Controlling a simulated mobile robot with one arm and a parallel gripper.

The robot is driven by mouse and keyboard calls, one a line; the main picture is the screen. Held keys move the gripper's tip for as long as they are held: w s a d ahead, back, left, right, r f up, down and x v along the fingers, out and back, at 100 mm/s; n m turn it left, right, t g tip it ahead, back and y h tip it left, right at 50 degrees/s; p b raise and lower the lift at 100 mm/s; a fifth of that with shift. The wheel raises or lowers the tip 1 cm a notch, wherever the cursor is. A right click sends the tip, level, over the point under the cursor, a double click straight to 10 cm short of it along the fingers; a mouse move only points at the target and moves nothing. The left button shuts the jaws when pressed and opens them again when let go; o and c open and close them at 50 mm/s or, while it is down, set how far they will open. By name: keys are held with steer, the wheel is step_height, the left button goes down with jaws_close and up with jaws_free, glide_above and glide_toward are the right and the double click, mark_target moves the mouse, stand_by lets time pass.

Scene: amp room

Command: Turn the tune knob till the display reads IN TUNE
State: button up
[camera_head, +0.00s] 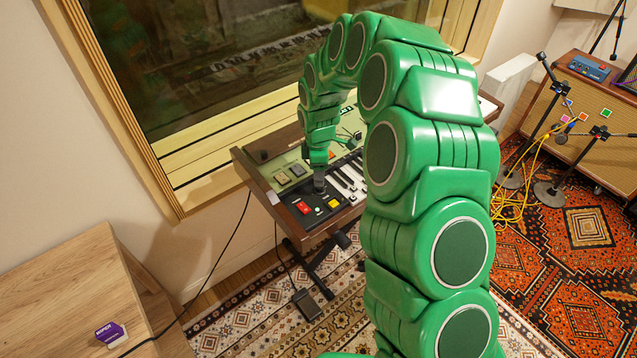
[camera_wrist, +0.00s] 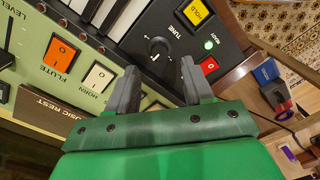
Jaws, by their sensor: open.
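The tune knob (camera_wrist: 160,47) is a small round black knob on the keyboard's dark panel, with a light tick scale around it and the label TUNE beside it. My gripper (camera_wrist: 159,66) is open, its two grey fingers apart on the knob's near side in the wrist view. Nothing is between the fingers; I cannot tell their height over the panel. In the head view, my gripper (camera_head: 319,181) hangs over the left end of the electric keyboard (camera_head: 262,189). I can make out no readable tuning display in either view.
Near the knob are a yellow HOLD button (camera_wrist: 198,12), a lit green READY lamp (camera_wrist: 208,44) and a red button (camera_wrist: 208,65). White keys and FLUTE and HORN switches lie left. A window stands behind the keyboard; a wooden cabinet (camera_head: 60,290) stands at front left.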

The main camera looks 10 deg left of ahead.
mark_target(319, 189)
step_height(319, 189, down, 5)
steer(key=shift+s+f, duration=0.1)
stand_by(0.3)
jaws_close()
steer(key=shift+m, duration=3.1)
